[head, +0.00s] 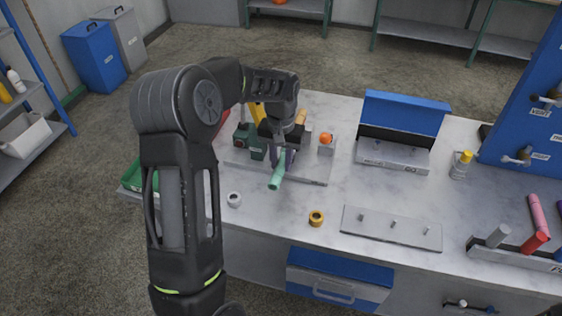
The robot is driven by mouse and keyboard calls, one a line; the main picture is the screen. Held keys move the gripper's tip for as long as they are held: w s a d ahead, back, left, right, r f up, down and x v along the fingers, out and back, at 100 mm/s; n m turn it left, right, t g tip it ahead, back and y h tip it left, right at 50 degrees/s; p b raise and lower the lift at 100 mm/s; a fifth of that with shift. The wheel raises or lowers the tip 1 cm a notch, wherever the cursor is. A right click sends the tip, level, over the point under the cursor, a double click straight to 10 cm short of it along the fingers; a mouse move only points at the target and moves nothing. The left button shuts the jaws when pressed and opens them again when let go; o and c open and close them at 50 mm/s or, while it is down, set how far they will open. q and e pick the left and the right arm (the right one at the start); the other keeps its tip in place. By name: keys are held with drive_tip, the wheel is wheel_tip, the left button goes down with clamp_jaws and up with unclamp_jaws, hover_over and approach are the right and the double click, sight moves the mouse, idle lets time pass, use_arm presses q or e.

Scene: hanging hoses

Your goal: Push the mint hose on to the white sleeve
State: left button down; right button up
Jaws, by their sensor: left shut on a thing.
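My left gripper (282,160) points down over the bench and is shut on the mint hose (276,182). The hose's near end sticks out below the fingers, tilted toward the bench front. Its other end is hidden behind the gripper. A short white ring-like piece (234,199) lies on the bench, left of the hose and apart from it. I cannot tell if this is the white sleeve, as the gripper hides part of the fixture plate (314,175) behind it. My right gripper is not in view.
An orange ring (316,218) and a grey pegged plate (391,228) lie in front. A blue-lidded box (392,153) stands right. Bench between the rings is clear.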

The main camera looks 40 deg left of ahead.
sight(282, 161)
use_arm(q)
drive_tip(key=shift+w+a, duration=0.1)
drive_tip(key=shift+w, duration=0.15)
drive_tip(key=c, duration=1.1)
unclamp_jaws()
wheel_tip(282, 161, up, 8)
drive_tip(key=shift+f+b, duration=0.1)
drive_tip(key=shift+b, duration=0.6)
